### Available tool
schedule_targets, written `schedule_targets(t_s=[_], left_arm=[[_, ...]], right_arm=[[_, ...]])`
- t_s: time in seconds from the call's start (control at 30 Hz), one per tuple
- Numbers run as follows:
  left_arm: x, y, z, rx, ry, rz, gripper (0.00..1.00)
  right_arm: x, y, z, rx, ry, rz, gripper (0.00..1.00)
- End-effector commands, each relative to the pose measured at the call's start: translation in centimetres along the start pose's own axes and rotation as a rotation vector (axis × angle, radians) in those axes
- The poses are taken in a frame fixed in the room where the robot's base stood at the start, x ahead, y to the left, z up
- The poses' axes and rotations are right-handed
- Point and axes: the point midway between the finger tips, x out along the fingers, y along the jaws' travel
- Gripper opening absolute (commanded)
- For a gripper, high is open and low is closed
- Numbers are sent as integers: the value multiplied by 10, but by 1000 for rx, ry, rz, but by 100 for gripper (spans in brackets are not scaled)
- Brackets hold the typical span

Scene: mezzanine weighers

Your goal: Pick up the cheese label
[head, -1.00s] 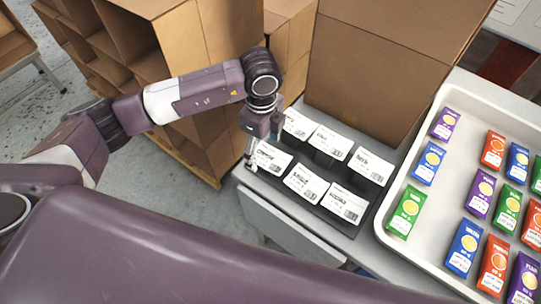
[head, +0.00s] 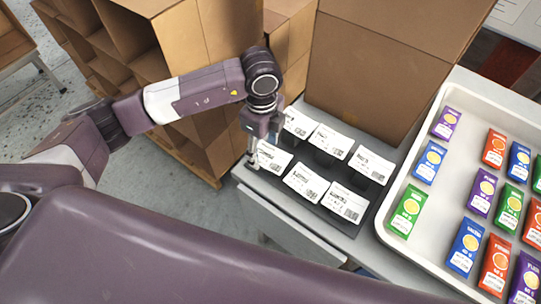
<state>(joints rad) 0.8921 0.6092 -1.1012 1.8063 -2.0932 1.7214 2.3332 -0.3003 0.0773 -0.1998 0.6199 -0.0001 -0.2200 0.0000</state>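Several white printed labels stand tilted in two rows on a dark holder (head: 325,205). Their print is too small for me to tell which is the cheese label. My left gripper (head: 252,163) points down at the left end of the front row, right beside the front-left label (head: 273,157). The fingertips are small and partly overlap the label's left edge, so I cannot tell whether they touch it or are closed on it. The other front labels (head: 306,183) (head: 345,202) and the back labels (head: 299,123) (head: 332,141) (head: 371,165) stand clear of the gripper. My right gripper is not in view.
A big cardboard box (head: 365,75) stands right behind the holder. A white tray (head: 385,236) with several coloured small boxes is to the right. Stacked cartons (head: 215,95) stand behind my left arm. The table's front-left edge (head: 262,192) is close to the gripper.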

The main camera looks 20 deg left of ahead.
Motion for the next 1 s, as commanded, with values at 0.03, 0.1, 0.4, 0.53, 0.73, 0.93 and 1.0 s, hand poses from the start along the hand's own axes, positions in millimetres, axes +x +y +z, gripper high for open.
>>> schedule_targets(t_s=[0.03, 0.1, 0.4, 0.53, 0.73, 0.93, 1.0], left_arm=[[0, 0, 0, 0, 0, 0, 49], [0, 0, 0, 0, 0, 1, 43], [1, 2, 0, 1, 0, 5, 43], [-1, 2, 0, 1, -1, 7, 43], [-14, 1, 0, 2, 0, 2, 43], [-63, -2, 0, 4, 0, -7, 43], [-87, -2, 0, 2, -1, -8, 43]], right_arm=[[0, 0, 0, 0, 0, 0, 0], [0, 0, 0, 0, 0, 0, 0], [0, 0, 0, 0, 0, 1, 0], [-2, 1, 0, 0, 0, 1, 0], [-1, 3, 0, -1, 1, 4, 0], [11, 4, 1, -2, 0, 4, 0], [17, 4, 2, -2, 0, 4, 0]])
